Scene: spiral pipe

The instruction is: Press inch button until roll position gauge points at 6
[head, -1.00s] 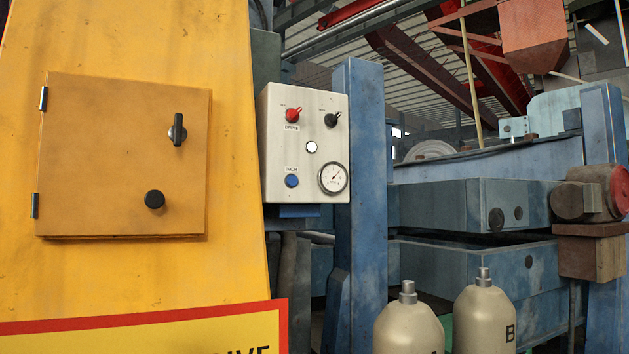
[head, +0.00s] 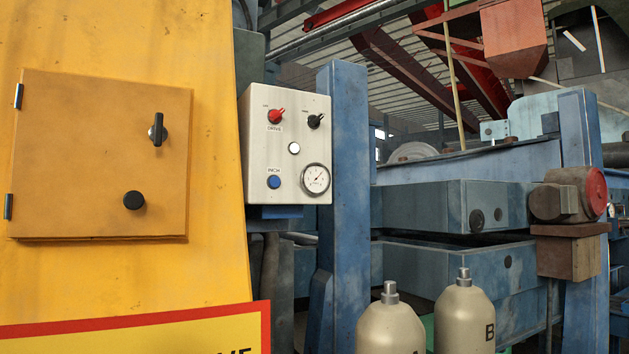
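The blue inch button (head: 273,182) is at the lower left of a pale control box (head: 260,130) in the head view, with a label above it that reads INCH. The round white gauge (head: 316,179) sits to its right on the same box. Its thin needle is too small to read for certain, and its numbers are not legible. A red knob (head: 276,116) labelled DRIVE, a black knob (head: 315,121) and a white button (head: 294,148) are above. Neither of my grippers is in view.
A yellow cabinet (head: 215,60) with a closed door (head: 95,150) stands at left, with a red-bordered sign (head: 130,325) below. A blue post (head: 345,160) is right of the control box. Two bottles (head: 390,325) (head: 465,310) stand at the bottom. Blue machinery (head: 425,205) fills the right.

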